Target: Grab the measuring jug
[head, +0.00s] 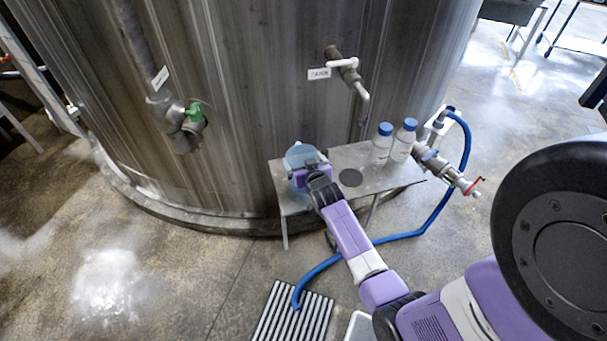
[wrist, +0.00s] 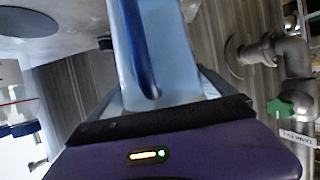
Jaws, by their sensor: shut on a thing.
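The measuring jug (head: 298,156) is a pale blue translucent vessel at the left end of a small metal table (head: 345,157), against the big steel tank. In the wrist view the jug (wrist: 182,55) fills the middle, with a dark blue handle strip running down its near side. My gripper (head: 308,171) is at the jug's near side and shut on it. In the wrist view the gripper (wrist: 165,98) has a finger at either side of the jug. The gripper hides part of the jug, and I cannot tell whether its base touches the table.
Two clear bottles with blue caps (head: 381,147) (head: 402,143) stand at the table's right part. A blue hose (head: 440,205) and a red-handled valve (head: 470,186) are right of the table. Tank valves (head: 345,68) (head: 185,120) stick out above and left. A floor grate (head: 290,315) lies in front.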

